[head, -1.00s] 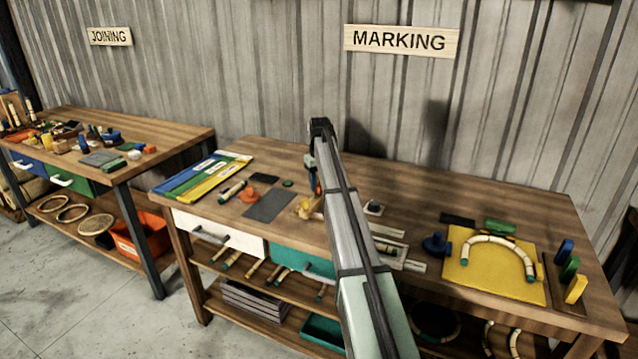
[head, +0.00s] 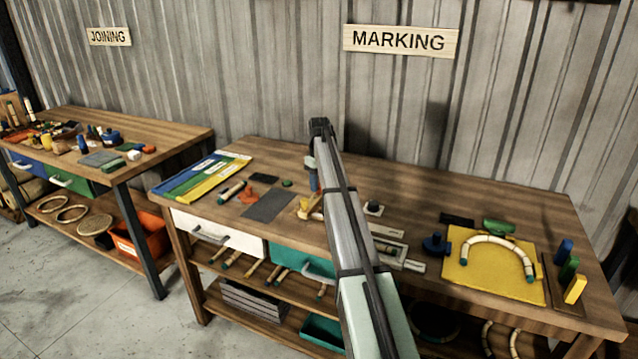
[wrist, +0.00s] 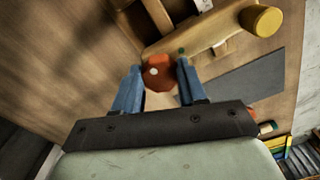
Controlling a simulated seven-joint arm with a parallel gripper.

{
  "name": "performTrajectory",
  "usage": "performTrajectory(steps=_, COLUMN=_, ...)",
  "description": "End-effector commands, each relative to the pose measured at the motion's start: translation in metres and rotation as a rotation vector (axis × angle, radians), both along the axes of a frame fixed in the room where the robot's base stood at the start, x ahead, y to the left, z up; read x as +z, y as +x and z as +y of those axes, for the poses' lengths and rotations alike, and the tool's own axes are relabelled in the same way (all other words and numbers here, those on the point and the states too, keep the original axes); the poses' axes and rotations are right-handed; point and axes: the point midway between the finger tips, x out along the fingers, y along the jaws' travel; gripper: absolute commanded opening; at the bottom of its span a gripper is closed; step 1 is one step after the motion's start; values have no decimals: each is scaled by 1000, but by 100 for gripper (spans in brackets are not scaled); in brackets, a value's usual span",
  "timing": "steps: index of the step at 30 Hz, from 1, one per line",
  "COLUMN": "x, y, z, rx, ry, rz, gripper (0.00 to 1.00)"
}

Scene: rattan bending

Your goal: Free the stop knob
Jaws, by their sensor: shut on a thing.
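The stop knob (wrist: 158,79), a small orange-red faceted knob with a pale dot, sits between the blue fingertips of my gripper (wrist: 160,68) in the wrist view. My gripper is shut on it, one finger on each side. The knob is beside a wooden fixture (wrist: 205,34) with a yellow round knob (wrist: 262,20) at its far end. In the head view my arm hides the stop knob and most of the fixture.
A grey mat (head: 268,206) lies left of my gripper on the marking bench. Blue, green and yellow sheets (head: 203,174) lie at its left end. A yellow board (head: 487,275) with a bent rattan arc (head: 498,241) lies to the right. Small blocks stand beside it.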

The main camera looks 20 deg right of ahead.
Motion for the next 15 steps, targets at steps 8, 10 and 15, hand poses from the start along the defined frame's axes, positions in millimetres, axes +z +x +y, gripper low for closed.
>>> performTrajectory(steps=8, x=0, y=0, z=0, rx=0, ry=0, rz=0, gripper=55)
performTrajectory(steps=10, x=0, y=0, z=0, rx=0, ry=0, rz=0, gripper=61)
performTrajectory(steps=15, x=0, y=0, z=0, rx=-1, ry=0, rz=0, gripper=67)
